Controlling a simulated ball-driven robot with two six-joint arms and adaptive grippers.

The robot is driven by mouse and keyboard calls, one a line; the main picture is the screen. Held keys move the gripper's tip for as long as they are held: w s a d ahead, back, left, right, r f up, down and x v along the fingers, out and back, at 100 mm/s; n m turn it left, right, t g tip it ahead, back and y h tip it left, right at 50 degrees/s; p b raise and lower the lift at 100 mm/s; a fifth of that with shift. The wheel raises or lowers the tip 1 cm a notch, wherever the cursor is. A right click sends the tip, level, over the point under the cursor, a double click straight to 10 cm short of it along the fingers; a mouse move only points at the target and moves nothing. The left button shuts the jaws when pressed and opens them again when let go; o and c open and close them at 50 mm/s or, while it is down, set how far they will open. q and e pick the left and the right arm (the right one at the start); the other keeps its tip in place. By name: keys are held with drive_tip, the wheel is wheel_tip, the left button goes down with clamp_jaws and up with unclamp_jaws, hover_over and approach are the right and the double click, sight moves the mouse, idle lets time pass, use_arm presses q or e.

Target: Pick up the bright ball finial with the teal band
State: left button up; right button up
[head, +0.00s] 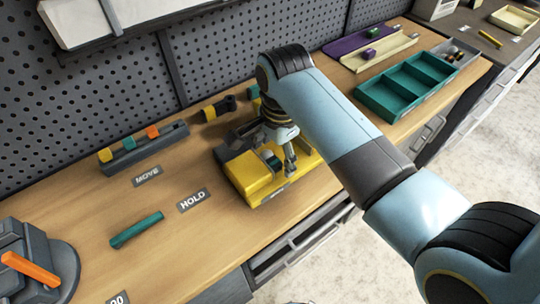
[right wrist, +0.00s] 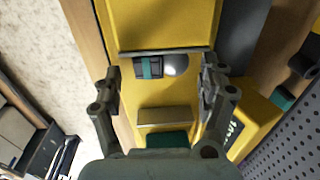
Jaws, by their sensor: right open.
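The finial shows in the right wrist view as a bright silver ball (right wrist: 176,65) beside a dark block with a teal band (right wrist: 148,67). It sits in a recess of the yellow fixture (right wrist: 165,25), against a raised yellow wall. In the head view the yellow fixture (head: 250,178) stands at the middle of the bench, and the finial is small and partly hidden by my gripper. My right gripper (right wrist: 160,85) is open, with one finger on each side of the recess; it also shows in the head view (head: 289,163). Contact with the finial is not visible. My left gripper is out of view.
A teal compartment tray (head: 408,82) stands to the right and a purple tray (head: 352,46) behind it. A grey rack (head: 146,148) with coloured blocks and a teal bar (head: 137,229) lie to the left. A perforated panel (head: 100,75) bounds the back.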

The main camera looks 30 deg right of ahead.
drive_tip(key=c, duration=1.3)
drive_tip(key=shift+c, duration=0.2)
